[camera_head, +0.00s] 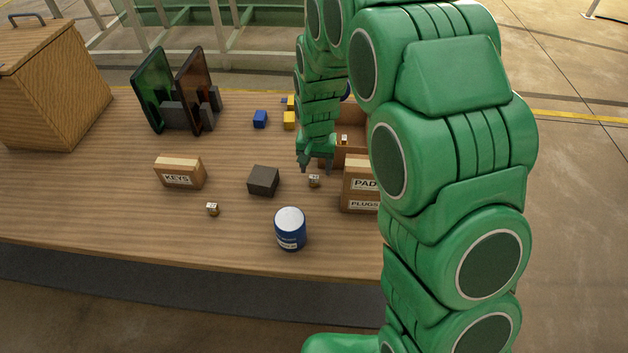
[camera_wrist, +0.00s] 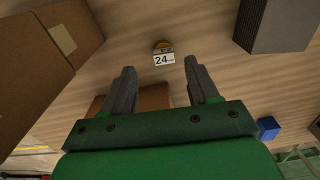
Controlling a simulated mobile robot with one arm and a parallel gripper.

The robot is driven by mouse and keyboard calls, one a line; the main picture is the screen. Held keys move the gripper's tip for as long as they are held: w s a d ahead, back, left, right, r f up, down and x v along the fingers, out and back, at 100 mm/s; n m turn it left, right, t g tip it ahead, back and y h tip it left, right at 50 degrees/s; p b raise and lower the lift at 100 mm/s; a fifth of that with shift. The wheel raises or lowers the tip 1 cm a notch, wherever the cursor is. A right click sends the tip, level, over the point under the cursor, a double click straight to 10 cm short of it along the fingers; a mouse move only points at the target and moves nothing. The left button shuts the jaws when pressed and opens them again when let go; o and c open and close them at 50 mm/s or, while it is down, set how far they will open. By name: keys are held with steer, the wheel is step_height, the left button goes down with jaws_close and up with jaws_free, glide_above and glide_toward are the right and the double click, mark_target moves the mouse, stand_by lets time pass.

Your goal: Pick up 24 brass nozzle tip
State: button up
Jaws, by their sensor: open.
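The brass nozzle tip with a white "24" label (camera_wrist: 163,52) stands on the wooden table, just beyond my fingertips in the wrist view. In the head view a small brass piece (camera_head: 314,181) sits just below my gripper (camera_head: 316,163), and its label is too small to read. In the wrist view my gripper (camera_wrist: 160,68) is open and empty, with its two dark fingers apart. The tip lies roughly in line with the gap between them and appears untouched.
A blue can (camera_head: 290,229) stands in front. Another small brass piece (camera_head: 213,209) lies left. An open box (camera_head: 355,127) holds a small item. Blue (camera_head: 260,119) and yellow (camera_head: 289,121) cubes are behind.

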mark_target(314, 177)
steer(key=shift+a+f, duration=0.15)
steer(key=shift+f, duration=1.15)
steer(key=shift+a+f, duration=0.15)
steer(key=shift+f, duration=1.15)
steer(key=shift+c, duration=0.4)
jaws_close()
steer(key=shift+r, duration=0.15)
